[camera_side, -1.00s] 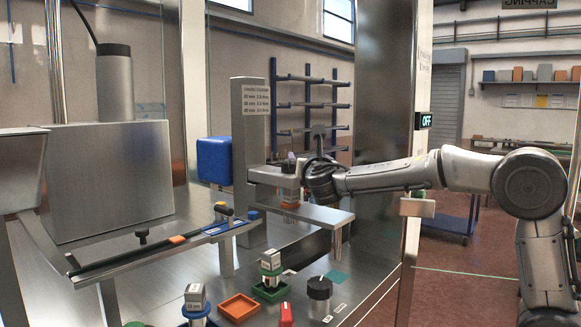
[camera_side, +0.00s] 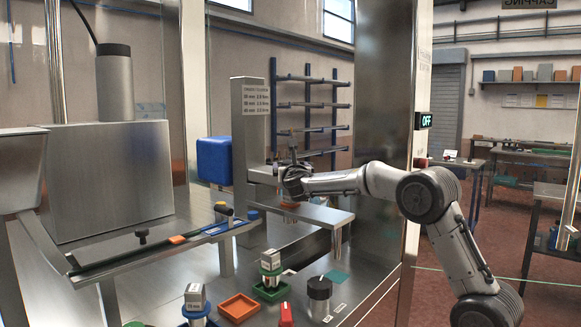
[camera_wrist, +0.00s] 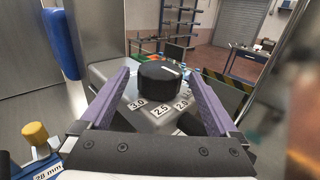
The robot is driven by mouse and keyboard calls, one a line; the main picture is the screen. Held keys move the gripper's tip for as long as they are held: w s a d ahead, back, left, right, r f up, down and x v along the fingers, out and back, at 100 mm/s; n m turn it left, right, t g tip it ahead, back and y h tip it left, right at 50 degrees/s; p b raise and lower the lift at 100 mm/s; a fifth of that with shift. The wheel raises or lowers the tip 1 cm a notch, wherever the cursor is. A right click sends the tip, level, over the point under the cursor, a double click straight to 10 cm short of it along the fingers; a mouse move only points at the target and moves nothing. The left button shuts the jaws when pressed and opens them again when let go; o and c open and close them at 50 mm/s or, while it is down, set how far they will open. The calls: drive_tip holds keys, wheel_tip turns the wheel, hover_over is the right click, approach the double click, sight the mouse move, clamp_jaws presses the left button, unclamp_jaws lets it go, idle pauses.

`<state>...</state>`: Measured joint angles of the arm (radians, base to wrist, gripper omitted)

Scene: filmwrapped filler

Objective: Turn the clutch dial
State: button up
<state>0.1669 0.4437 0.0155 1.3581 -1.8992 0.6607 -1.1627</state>
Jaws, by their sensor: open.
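The clutch dial (camera_wrist: 158,77) is a round black knob with a short white mark on its top, toward the upper right in the wrist view. Labels 3.0 (camera_wrist: 137,104), 2.5 (camera_wrist: 162,110) and 2.0 (camera_wrist: 183,104) lie on the plate along its near side. My gripper (camera_wrist: 160,86) is open, with one purple-faced finger on each side of the dial. Gaps show between the fingers and the dial; contact is not visible. In the side view my gripper (camera_side: 293,182) is at the metal capping head and hides the dial there.
A grey column with a printed chart (camera_side: 256,98) and a blue box (camera_side: 214,160) stand left of my gripper. A display (camera_side: 424,120) reads OFF. Below are a black knob (camera_side: 319,289), an orange tray (camera_side: 238,308) and a green tray (camera_side: 271,291).

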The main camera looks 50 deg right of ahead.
drive_tip(key=shift+x, duration=1.05)
drive_tip(key=c, duration=1.4)
drive_tip(key=shift+a+m+g+h, duration=0.1)
drive_tip(key=shift+m+g+h, duration=0.2)
drive_tip(key=shift+g, duration=0.1)
drive_tip(key=m+g+h, duration=0.2)
drive_tip(key=shift+g, duration=0.4)
drive_tip(key=shift+m+g+h, duration=0.9)
drive_tip(key=shift+m+g, duration=0.5)
drive_tip(key=shift+g, duration=0.4)
drive_tip(key=shift+m+g, duration=0.3)
drive_tip(key=shift+g, duration=0.2)
